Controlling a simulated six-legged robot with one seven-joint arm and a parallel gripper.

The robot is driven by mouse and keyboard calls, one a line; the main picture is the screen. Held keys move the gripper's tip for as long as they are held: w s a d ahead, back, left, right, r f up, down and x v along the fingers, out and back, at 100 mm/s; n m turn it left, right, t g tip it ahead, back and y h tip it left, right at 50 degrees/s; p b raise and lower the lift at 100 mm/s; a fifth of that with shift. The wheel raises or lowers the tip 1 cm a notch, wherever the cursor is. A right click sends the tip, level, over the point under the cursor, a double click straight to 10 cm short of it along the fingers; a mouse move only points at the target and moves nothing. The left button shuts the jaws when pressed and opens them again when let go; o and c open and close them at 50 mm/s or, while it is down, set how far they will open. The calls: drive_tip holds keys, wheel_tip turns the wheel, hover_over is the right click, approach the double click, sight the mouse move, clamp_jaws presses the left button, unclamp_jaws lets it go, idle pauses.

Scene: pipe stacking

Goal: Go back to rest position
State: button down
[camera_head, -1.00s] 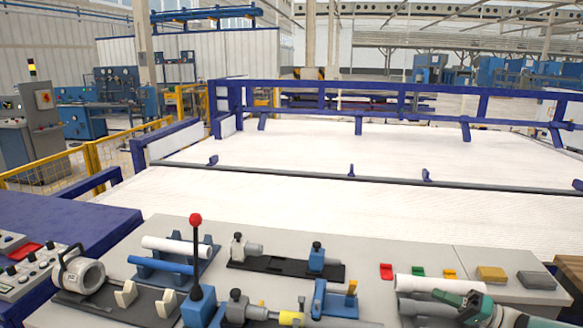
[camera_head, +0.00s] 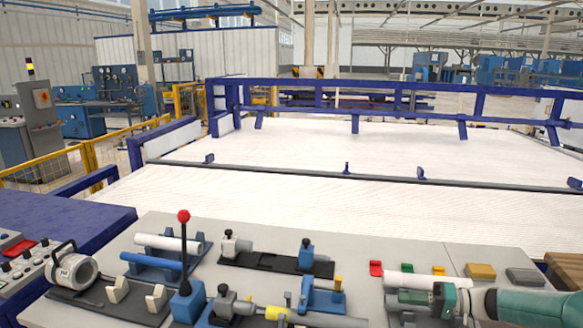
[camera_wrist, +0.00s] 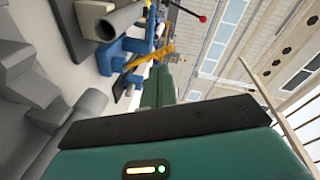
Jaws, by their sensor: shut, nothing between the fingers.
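My gripper (camera_head: 402,298), with a teal body and dark fingers, is at the lower right of the head view, over the grey pipes (camera_head: 396,317) and in front of a white pipe (camera_head: 450,280). It is shut and holds nothing. My arm reaches in from the right edge. In the wrist view my teal gripper housing fills the lower part, with the bench tilted at upper left. Another white pipe (camera_head: 168,243) and a blue pipe (camera_head: 157,264) lie on a blue rack at the left of the bench.
A lever with a red knob (camera_head: 183,216) stands up from the bench. Clamp fixtures (camera_head: 275,262) fill its middle. Small coloured blocks (camera_head: 480,271) line the back right. A control panel (camera_head: 35,270) is at far left. The space above the bench is open.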

drive_tip(key=s+a+r+g+h, duration=0.2)
drive_tip(key=s+a+h, duration=0.2)
drive_tip(key=s+a, duration=0.15)
drive_tip(key=s+a+r+g+h, duration=0.2)
drive_tip(key=s+a+g+h, duration=0.15)
drive_tip(key=a, duration=0.35)
drive_tip(key=s+a+r+t+h, duration=0.1)
drive_tip(key=s+r+t+h, duration=0.2)
drive_tip(key=s, duration=0.6)
drive_tip(key=s+r+t+h, duration=0.3)
drive_tip(key=s+r+h, duration=0.2)
drive_tip(key=s, duration=0.4)
drive_tip(key=shift+s+a+r+m, duration=0.15)
drive_tip(key=shift+s+a+m, duration=0.2)
drive_tip(key=shift+a+m, duration=0.05)
